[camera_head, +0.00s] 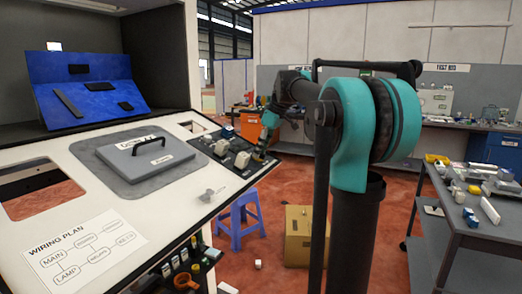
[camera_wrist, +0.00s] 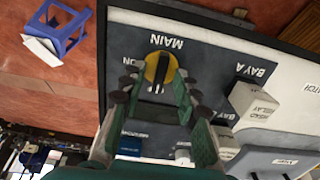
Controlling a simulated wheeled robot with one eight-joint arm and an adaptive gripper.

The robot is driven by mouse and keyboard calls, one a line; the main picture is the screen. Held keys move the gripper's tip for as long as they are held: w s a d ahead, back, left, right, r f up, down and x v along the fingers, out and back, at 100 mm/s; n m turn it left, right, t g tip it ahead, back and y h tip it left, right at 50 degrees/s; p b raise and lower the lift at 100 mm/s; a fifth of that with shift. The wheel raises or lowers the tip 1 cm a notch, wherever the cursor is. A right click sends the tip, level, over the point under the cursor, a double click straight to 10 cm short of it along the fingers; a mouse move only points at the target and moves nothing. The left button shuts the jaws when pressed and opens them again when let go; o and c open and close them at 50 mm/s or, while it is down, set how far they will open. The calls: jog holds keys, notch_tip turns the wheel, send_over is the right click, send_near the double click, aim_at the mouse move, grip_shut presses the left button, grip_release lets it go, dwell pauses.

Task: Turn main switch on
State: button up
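The main switch (camera_wrist: 159,69) is a yellow round knob with a black grip bar, on a dark panel under the label MAIN, which appears upside down in the wrist view. Its black bar stands nearly upright in that view, tilted slightly. An ON mark (camera_wrist: 127,80) lies to its left. My gripper (camera_wrist: 160,78) is open, its two green-and-black fingers on either side of the knob. I cannot tell whether the fingertips touch it. In the head view my gripper (camera_head: 262,151) is at the right end of the console panel, and the switch is hidden there.
Grey relay blocks (camera_wrist: 252,101) stand beside the switch, near BAY A. A grey lid with a black handle (camera_head: 150,154) lies on the console (camera_head: 200,190). A blue stool (camera_head: 240,219) and a cardboard box (camera_head: 297,240) are on the floor. A loaded cart (camera_head: 470,230) stands at right.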

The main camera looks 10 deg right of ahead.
grip_shut()
jog(key=shift+m, duration=0.3)
jog(key=m, duration=0.3)
jog(key=shift+m, duration=0.4)
jog(key=m, duration=0.4)
jog(key=shift+d+m, duration=0.1)
jog(key=shift+m, duration=0.2)
jog(key=m, duration=0.4)
jog(key=shift+d+m, duration=0.1)
jog(key=shift+m, duration=2.4)
